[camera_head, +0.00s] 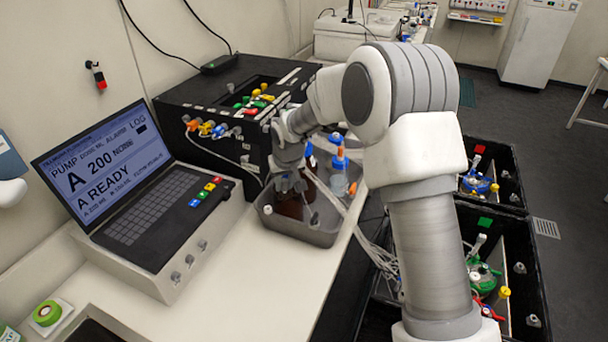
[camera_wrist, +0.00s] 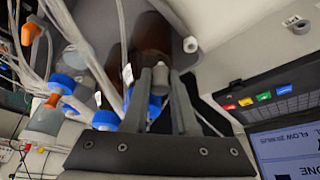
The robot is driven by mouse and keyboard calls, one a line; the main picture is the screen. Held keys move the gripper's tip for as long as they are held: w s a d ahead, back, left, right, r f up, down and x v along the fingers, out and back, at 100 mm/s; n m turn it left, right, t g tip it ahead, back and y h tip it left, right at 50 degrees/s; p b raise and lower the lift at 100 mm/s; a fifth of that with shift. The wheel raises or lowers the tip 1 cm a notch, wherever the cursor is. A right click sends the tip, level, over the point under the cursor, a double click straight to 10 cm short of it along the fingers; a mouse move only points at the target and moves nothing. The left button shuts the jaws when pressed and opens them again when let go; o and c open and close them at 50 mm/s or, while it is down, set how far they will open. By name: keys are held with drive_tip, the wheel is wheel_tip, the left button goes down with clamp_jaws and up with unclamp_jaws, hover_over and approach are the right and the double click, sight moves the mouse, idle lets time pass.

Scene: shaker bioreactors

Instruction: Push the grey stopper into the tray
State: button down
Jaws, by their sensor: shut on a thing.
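My gripper (camera_wrist: 162,80) is over the tray, its fingers closed around a short grey cylinder, which looks like the grey stopper (camera_wrist: 160,76). In the head view my gripper (camera_head: 296,192) hides the stopper. The grey tray (camera_head: 318,236) stands on the white bench, and part of its floor shows around the bottles. A second small, pale piece (camera_head: 267,210) is at the tray's left corner; it seems to show in the wrist view too (camera_wrist: 190,44). Whether the held stopper touches anything below is unclear.
Brown bottles (camera_wrist: 151,34) and blue-capped bottles (camera_head: 339,183) with tubes stand in the tray, close to my fingers. A laptop (camera_head: 105,170) on its console is left of the tray. A black box (camera_head: 225,150) is behind. The bench in front is clear.

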drive_tip(key=n, duration=0.1)
hover_over(268, 212)
drive_tip(key=w, duration=0.1)
drive_tip(key=shift+f+y, duration=0.3)
drive_tip(key=shift+f, duration=0.1)
drive_tip(key=shift+f+b, duration=0.75)
drive_tip(key=shift+f, duration=1.4)
drive_tip(key=shift+r, duration=0.1)
drive_tip(key=shift+f+b, duration=0.65)
drive_tip(key=shift+b, duration=0.35)
